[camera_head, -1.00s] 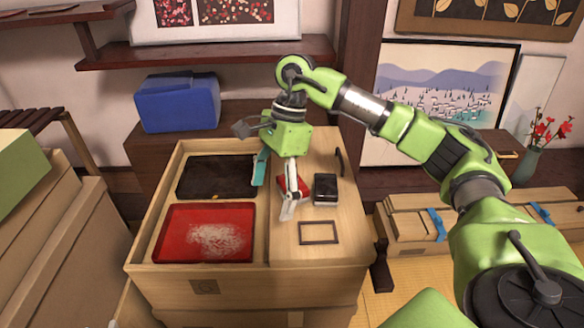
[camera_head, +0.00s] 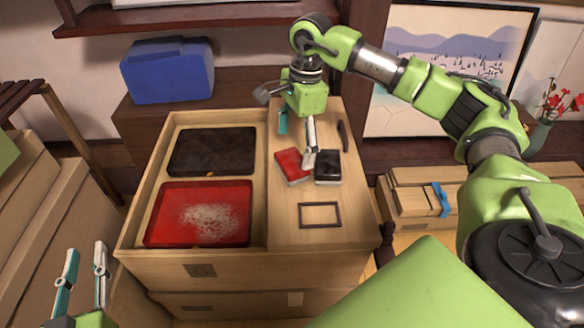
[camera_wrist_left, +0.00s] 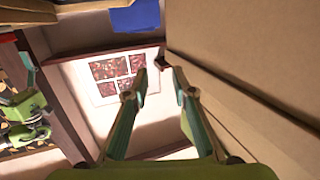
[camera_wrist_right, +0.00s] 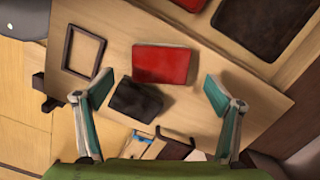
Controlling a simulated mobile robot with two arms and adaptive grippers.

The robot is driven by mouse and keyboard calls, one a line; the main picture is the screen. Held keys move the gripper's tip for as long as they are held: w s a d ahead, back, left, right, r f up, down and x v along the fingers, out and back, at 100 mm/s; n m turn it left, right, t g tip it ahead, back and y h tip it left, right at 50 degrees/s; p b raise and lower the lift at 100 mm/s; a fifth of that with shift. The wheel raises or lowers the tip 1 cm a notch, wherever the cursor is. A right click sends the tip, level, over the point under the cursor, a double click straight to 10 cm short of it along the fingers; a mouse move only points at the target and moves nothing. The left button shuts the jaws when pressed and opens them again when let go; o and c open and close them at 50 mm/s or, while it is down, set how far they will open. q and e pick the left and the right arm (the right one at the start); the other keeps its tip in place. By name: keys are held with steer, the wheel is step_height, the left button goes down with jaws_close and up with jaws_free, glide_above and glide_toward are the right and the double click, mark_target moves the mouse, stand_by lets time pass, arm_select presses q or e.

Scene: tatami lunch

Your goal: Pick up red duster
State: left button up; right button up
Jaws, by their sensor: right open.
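The red duster (camera_head: 289,166) lies on the light wooden top of the cabinet (camera_head: 285,222), right of the inset trays. My right gripper (camera_head: 296,149) is open and empty above it, pointing down, with one finger overlapping the duster's right edge in the head view. In the right wrist view the red duster (camera_wrist_right: 162,65) lies flat beyond the fingertips, between their lines. A black duster (camera_head: 328,166) lies beside it and shows nearer the gripper in the right wrist view (camera_wrist_right: 135,101). My left gripper (camera_head: 83,262) is open and empty at the lower left, away from the dusters.
A black tray (camera_head: 212,150) and a red tray (camera_head: 165,230) with white grains sit left of the dusters. An empty dark frame (camera_head: 302,217) lies in front, and a thin dark object (camera_head: 342,136) behind. A blue box (camera_head: 168,82) stands at the back left.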

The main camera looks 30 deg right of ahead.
mark_target(292, 160)
steer(key=shift+f, duration=0.4)
steer(key=f, duration=0.1)
steer(key=f+b, duration=0.1)
steer(key=f, duration=0.1)
steer(key=f+b, duration=0.1)
steer(key=shift+w+a+f, duration=0.1)
steer(key=shift+a+f, duration=0.1)
steer(key=shift+a, duration=0.1)
steer(key=shift+f, duration=0.15)
arm_select(q)
step_height(292, 160, up, 10)
steer(key=s+d+t+h, duration=0.1)
steer(key=t+h, duration=0.1)
steer(key=t, duration=0.3)
steer(key=shift+s+r, duration=0.2)
arm_select(e)
steer(key=c, duration=1.2)
